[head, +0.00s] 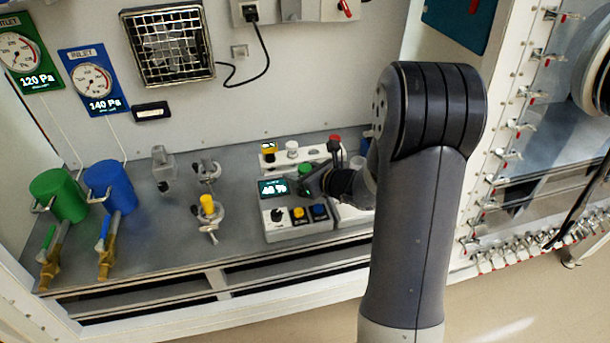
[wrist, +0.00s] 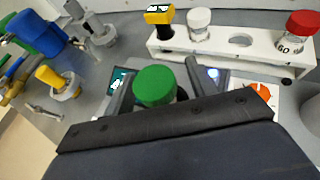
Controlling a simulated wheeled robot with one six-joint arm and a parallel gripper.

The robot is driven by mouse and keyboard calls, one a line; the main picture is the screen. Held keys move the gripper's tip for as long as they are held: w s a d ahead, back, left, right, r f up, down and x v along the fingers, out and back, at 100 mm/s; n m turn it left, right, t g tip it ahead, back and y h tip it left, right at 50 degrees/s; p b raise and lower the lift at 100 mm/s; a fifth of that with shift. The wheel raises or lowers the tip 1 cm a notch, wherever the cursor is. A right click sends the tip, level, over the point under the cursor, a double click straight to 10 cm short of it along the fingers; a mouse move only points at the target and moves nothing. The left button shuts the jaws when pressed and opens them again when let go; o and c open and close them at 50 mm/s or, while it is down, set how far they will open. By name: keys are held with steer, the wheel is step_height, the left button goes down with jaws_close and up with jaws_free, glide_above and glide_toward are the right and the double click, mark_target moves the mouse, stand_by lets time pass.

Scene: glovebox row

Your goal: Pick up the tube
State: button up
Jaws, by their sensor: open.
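A tube with a green cap (wrist: 155,86) stands between the two fingers of my gripper (wrist: 157,88) in the wrist view. The fingers are open, one on each side of the cap; I cannot tell whether either touches it. The tube's body is mostly hidden below the cap and behind my gripper. In the head view the green cap (head: 305,169) shows just behind my gripper (head: 307,185), beside a display box. A white rack (wrist: 222,58) behind holds a yellow-capped tube (wrist: 160,14), a white-capped tube (wrist: 199,17) and a red-capped tube (wrist: 301,24). One rack hole is empty.
A control box with a lit display (head: 273,187) and knobs stands left of my gripper. Metal valve fittings, one with a yellow knob (head: 207,203), and blue (head: 110,186) and green (head: 58,194) cylinders stand farther left. Bench is clear between fittings.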

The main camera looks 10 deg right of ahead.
steer(key=shift+w+a, duration=0.1)
steer(key=shift+w, duration=0.05)
steer(key=shift+c, duration=0.4)
steer(key=c, duration=1)
